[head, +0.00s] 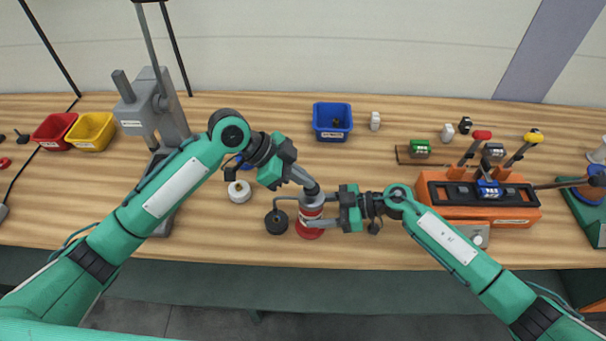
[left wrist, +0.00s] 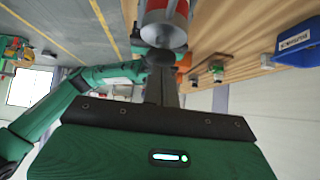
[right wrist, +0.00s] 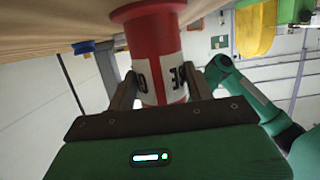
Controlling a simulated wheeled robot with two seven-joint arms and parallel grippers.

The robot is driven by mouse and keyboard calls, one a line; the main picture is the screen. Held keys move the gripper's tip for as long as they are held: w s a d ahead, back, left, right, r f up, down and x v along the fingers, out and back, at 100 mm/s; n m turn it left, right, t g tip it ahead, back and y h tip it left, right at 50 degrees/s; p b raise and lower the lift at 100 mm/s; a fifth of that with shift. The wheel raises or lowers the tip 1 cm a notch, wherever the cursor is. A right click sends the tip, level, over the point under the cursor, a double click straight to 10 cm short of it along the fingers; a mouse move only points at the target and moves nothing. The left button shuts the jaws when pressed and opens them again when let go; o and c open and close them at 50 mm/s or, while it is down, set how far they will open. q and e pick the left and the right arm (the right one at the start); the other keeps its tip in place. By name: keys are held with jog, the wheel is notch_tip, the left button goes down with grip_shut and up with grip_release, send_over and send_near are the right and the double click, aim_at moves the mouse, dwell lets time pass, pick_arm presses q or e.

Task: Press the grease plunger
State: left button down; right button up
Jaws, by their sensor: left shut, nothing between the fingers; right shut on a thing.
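The grease can is a red cylinder (head: 309,232) with a white label, upright near the table's front edge. It also shows in the right wrist view (right wrist: 150,35). My right gripper (right wrist: 160,73) is shut on it from the right, one finger on each side. A grey cap or plunger (left wrist: 163,33) tops the can. My left gripper (head: 312,190) is shut and empty, fingertips pointing down at the grey top. In the left wrist view its fingers (left wrist: 163,62) overlap the top's edge; whether they touch I cannot tell.
A dark round piece (head: 276,222) stands just left of the can, and a white round piece (head: 239,192) farther left. A blue bin (head: 332,135) is behind. An orange lever box (head: 510,213) stands at right, a grey press (head: 150,112) at left.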

pick_arm(q)
jog(key=shift+r, duration=0.2)
jog(key=d+r+v, duration=0.1)
jog(key=v, duration=1.1)
jog(key=shift+d+r, duration=0.2)
jog(key=shift+r, duration=0.4)
pick_arm(e)
jog(key=o, duration=1.1)
